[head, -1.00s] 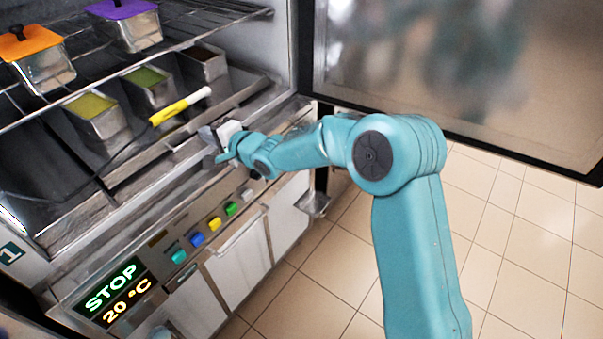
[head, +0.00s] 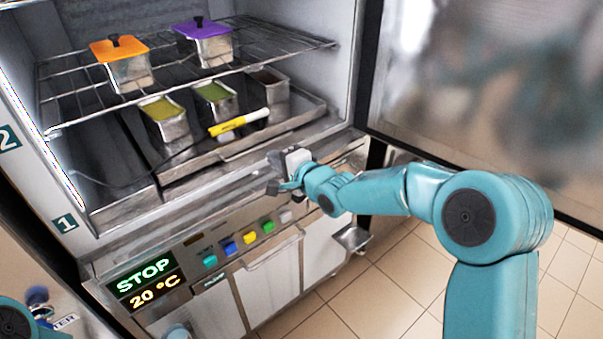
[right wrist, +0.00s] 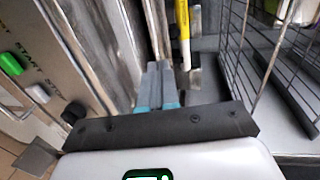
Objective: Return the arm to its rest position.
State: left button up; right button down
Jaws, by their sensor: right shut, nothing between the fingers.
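My right arm reaches in from the right in the head view, and its gripper (head: 274,189) is in front of the freezer's lower front edge, above the button panel.
The open freezer holds a wire shelf (head: 85,82) with orange-lidded (head: 128,72) and purple-lidded (head: 213,50) containers. Below, several open containers stand in a tray (head: 172,176). The display (head: 147,276) reads STOP, 20 °C. The open door (head: 480,110) is at right, above tiled floor.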

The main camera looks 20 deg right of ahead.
jog(key=v, duration=0.7)
jog(key=s+a+f+g+p, duration=0.15)
jog(key=s+f+g, duration=0.35)
jog(key=f, duration=0.8)
jog(key=s+a+f+g+p, duration=0.1)
jog(key=s+a+f+g, duration=0.2)
jog(key=s+f, duration=0.7)
jog(key=s+f+n+g, duration=0.3)
jog(key=s+f+n, duration=0.2)
jog(key=s, duration=0.3)
jog(key=s+a+f+n+g+h, duration=0.1)
jog(key=s+f+n+g, duration=0.2)
jog(key=s+f+n, duration=0.3)
jog(key=shift+s+a+f+n, duration=0.35)
jog(key=shift+s+n, duration=0.15)
jog(key=shift+s, duration=0.55)
jog(key=shift+s+d, duration=0.1)
jog(key=shift+d, duration=0.15)
